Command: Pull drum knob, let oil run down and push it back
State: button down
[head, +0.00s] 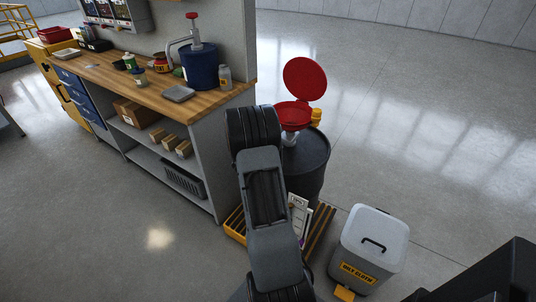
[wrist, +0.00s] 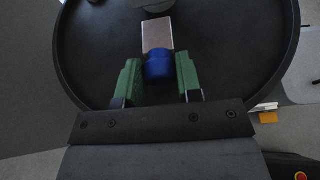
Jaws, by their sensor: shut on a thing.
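The black drum (head: 308,165) stands at the right end of the workbench, and its dark round top (wrist: 235,55) fills much of the wrist view. A red funnel (head: 292,114) with its round lid (head: 305,80) raised sits over the drum. In the wrist view, a blue knob (wrist: 158,66) is on the end of a flat metal bar (wrist: 157,35). My gripper (wrist: 159,78) is shut on the blue knob, one green finger on each side. My arm hides the gripper and knob in the head view. No oil is visible.
A white bin (head: 370,240) labelled for oily cloths stands right of the drum. A yellow-edged pallet (head: 320,232) lies under the drum. The wooden workbench (head: 150,80) at left holds a blue pump can (head: 201,68) and jars.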

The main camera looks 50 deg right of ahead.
jog(key=shift+a+f, duration=0.15)
jog(key=c, duration=1.2)
grip_release()
jog(key=shift+o, duration=0.8)
jog(key=shift+a, duration=0.15)
jog(key=shift+o, duration=1.3)
jog(key=p+v, duration=0.1)
jog(key=v, duration=1.2)
jog(key=shift+a+r, duration=0.25)
jog(key=shift+r, duration=0.1)
jog(key=shift+s, duration=0.1)
